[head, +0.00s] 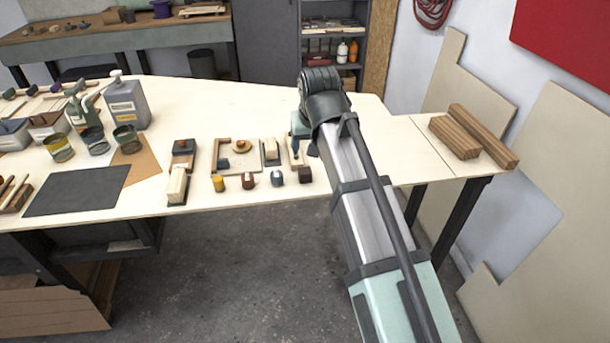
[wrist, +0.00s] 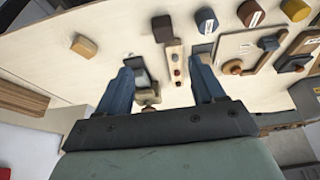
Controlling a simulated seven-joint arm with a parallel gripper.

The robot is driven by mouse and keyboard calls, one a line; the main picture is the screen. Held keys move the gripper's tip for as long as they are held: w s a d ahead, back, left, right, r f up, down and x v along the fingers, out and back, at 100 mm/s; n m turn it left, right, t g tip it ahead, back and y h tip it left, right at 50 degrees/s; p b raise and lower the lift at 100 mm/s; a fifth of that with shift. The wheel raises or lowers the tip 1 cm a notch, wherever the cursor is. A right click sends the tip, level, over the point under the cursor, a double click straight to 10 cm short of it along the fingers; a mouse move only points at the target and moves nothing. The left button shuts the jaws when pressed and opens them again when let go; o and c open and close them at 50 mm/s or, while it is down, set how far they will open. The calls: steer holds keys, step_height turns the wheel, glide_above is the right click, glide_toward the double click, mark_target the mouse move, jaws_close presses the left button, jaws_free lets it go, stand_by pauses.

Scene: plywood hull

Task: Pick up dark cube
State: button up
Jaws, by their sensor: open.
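A dark brown cube (head: 305,174) sits at the right end of a row of small blocks near the table's front edge. In the wrist view it shows (wrist: 162,28) beyond the fingertips, apart from them and roughly in line with the gap. My gripper (wrist: 161,67) is open, with two blue fingers. In the head view my gripper (head: 304,150) is above the table, behind the cube, partly hidden by my arm. Nothing is held. A narrow wooden piece with round knobs (wrist: 174,60) shows between the fingers.
Beside the cube are a slate-blue block (head: 277,178), a reddish-brown block (head: 248,180) and a yellow block (head: 219,183). A wooden frame (head: 225,143) lies behind them. A brown block (wrist: 84,46) stands apart in the wrist view. Timber blocks (head: 455,138) lie at the right.

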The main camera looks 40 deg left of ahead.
glide_above(305, 170)
steer(key=s+d, duration=0.1)
steer(key=s, duration=0.1)
steer(key=f, duration=0.7)
steer(key=shift+w+d+f, duration=0.15)
steer(key=shift+w, duration=0.1)
steer(key=shift+x, duration=2.9)
steer(key=shift+s+d, duration=0.1)
steer(key=shift+d, duration=0.05)
steer(key=c, duration=1.1)
